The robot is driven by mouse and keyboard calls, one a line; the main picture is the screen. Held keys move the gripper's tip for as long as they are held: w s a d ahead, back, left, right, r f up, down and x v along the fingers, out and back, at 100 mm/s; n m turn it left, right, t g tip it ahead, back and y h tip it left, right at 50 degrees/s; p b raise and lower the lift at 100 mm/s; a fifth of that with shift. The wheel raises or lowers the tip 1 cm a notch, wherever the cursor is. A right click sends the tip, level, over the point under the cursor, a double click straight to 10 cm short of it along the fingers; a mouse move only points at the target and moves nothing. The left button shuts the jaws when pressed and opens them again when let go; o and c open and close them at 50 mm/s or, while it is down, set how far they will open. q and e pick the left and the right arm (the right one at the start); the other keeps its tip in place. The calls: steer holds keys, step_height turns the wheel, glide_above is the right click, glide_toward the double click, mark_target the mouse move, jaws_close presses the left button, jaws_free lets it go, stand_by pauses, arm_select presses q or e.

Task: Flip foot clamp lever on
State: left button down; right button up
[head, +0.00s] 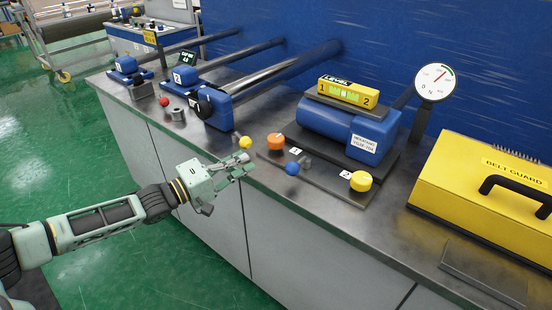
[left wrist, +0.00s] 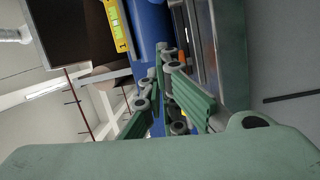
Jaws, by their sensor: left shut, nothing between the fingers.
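A metal foot plate (head: 325,186) on the bench carries an orange knob (head: 276,141), a yellow knob (head: 361,181) and a small lever with a blue ball (head: 292,169) between them. Another small lever with a yellow ball (head: 245,142) stands left of the plate. I cannot read which lever is the foot clamp's. My left gripper (head: 243,164) is shut and empty at the bench's front edge, just in front of the yellow ball and left of the blue ball. Its green fingers (left wrist: 170,95) also show in the left wrist view. My right gripper is out of view.
A blue motor (head: 325,119) with a yellow level (head: 347,92) on top stands behind the plate. A dial gauge (head: 435,81) and a yellow belt guard (head: 490,190) are to the right. Blue roller supports and a red-ball lever (head: 164,101) are to the left.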

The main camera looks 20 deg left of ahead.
arm_select(q)
steer(key=shift+w, duration=0.1)
steer(key=p+x, duration=0.1)
steer(key=x, duration=0.8)
steer(key=shift+w+d, duration=0.25)
steer(key=shift+d+f, duration=0.1)
steer(key=shift+d, duration=0.2)
steer(key=shift+s+d+f+p, duration=0.1)
steer(key=shift+s+d+p, duration=0.25)
steer(key=shift+s, duration=0.25)
steer(key=shift+s+d+p, duration=0.3)
steer(key=shift+s+d, duration=0.05)
steer(key=shift+s, duration=0.2)
steer(key=shift+s+d+f, duration=0.15)
steer(key=shift+s+d, duration=0.1)
steer(key=shift+s, duration=0.05)
steer(key=shift+s+d+n+t+y+p, duration=0.15)
steer(key=shift+s+n+t+y+p, duration=0.2)
steer(key=shift+p, duration=0.55)
